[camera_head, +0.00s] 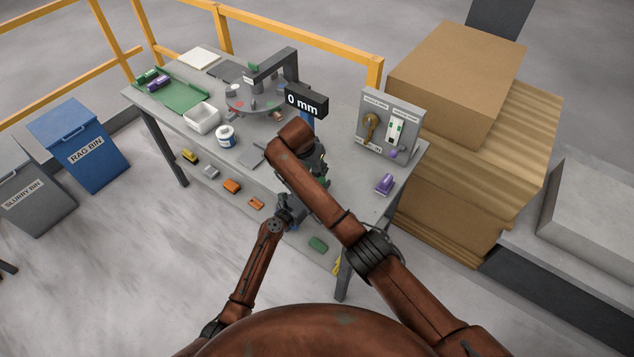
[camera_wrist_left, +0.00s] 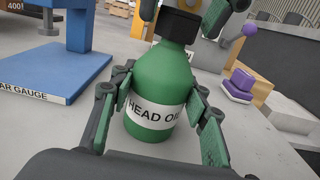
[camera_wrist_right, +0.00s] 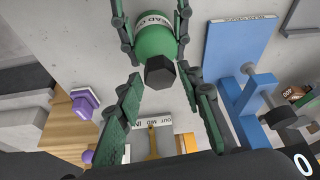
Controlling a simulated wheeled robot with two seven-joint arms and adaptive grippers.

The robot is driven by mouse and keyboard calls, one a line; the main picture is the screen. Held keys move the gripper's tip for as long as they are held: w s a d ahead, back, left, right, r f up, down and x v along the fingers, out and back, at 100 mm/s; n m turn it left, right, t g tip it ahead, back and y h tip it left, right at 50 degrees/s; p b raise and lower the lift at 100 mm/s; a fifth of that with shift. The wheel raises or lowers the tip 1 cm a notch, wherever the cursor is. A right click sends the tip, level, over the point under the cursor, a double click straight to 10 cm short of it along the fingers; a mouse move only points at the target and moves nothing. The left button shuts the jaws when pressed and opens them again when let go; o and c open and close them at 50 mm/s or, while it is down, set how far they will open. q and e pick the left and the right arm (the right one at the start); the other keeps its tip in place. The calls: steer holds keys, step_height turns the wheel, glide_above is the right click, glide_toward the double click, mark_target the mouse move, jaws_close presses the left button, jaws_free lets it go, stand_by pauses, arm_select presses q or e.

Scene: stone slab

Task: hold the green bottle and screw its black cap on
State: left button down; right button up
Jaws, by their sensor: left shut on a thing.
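The green bottle (camera_wrist_left: 152,92), with a white label, stands upright between the fingers of my left gripper (camera_wrist_left: 160,100), which is shut on its sides. The black cap (camera_wrist_right: 160,72) sits on top of the bottle's neck; how tightly it is threaded cannot be told. My right gripper (camera_wrist_right: 163,92) is open above the bottle, its green-padded fingers spread on either side of the cap, apart from it. In the head view, my arms hide most of the bottle; my left gripper (camera_head: 291,208) comes in low and my right gripper (camera_head: 316,157) is above it.
A blue gauge stand (camera_wrist_left: 45,75) is beside the bottle. A purple object (camera_head: 385,184) and an upright panel with a lever (camera_head: 372,122) stand to the right. A white tub (camera_head: 226,136), white tray (camera_head: 202,117) and round turntable (camera_head: 240,100) are farther left on the table.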

steer(key=o, duration=0.4)
steer(key=shift+r, duration=2.5)
